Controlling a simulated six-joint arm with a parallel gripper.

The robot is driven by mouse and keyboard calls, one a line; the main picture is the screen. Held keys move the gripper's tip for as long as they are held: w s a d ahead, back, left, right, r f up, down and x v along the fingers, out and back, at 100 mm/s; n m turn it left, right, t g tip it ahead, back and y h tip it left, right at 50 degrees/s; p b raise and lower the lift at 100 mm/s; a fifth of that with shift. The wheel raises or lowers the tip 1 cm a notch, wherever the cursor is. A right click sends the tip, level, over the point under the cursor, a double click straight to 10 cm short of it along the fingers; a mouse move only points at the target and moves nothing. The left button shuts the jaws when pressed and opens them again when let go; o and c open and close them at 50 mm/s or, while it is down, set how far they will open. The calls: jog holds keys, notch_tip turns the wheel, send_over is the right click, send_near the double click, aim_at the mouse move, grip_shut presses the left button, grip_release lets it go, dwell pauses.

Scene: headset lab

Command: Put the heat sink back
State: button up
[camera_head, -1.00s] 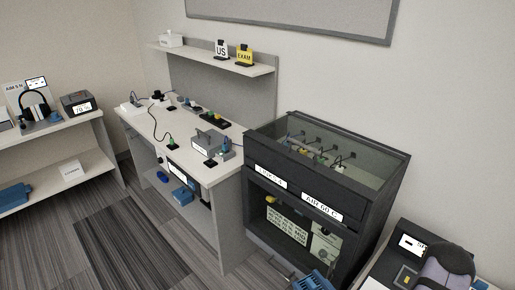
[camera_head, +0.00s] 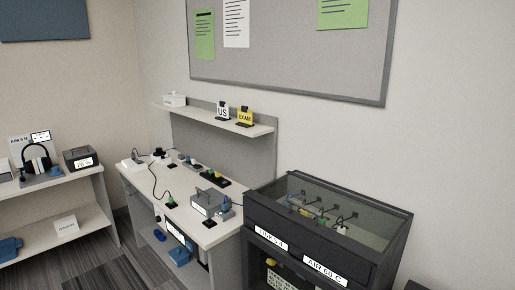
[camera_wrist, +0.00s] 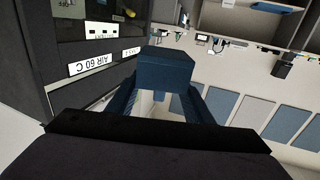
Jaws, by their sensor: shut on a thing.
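In the wrist view my gripper (camera_wrist: 157,95) is shut on a dark blue block (camera_wrist: 166,68), which I take for the heat sink. The block sits between the two blue fingers, and its fins cannot be made out. A dark cabinet with a glass top (camera_head: 330,222) stands at the right in the head view. Its front labels include "AIR 60 C" (camera_head: 324,270). In the wrist view this label shows upside down (camera_wrist: 92,62), left of my gripper and apart from it. My gripper is not seen in the head view.
A white workbench (camera_head: 190,215) with small devices and a cable stands left of the cabinet. A grey box (camera_head: 208,202) lies near its right end. A shelf (camera_head: 215,118) with "US" and "EXAM" signs hangs above. A low table (camera_head: 60,190) with headphones is at far left.

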jog(key=d+f+m+t+h+b, duration=0.25)
jog(key=d+m+h+b, duration=0.65)
jog(key=d, duration=1.6)
jog(key=s+d+f+m+g+h+b, duration=0.2)
jog(key=s+d+m+g+h+b, duration=0.3)
jog(key=s+d+h+b, duration=0.6)
jog(key=s+d+h, duration=0.1)
jog(key=s+d, duration=0.6)
jog(key=s, duration=0.2)
jog(key=shift+d+f+m+h, duration=0.2)
jog(key=shift+d+m+h, duration=0.1)
jog(key=shift+m, duration=0.1)
jog(key=shift+g, duration=0.25)
jog(key=shift+f+b, duration=0.65)
jog(key=shift+f, duration=2.3)
jog(key=shift+f, duration=0.1)
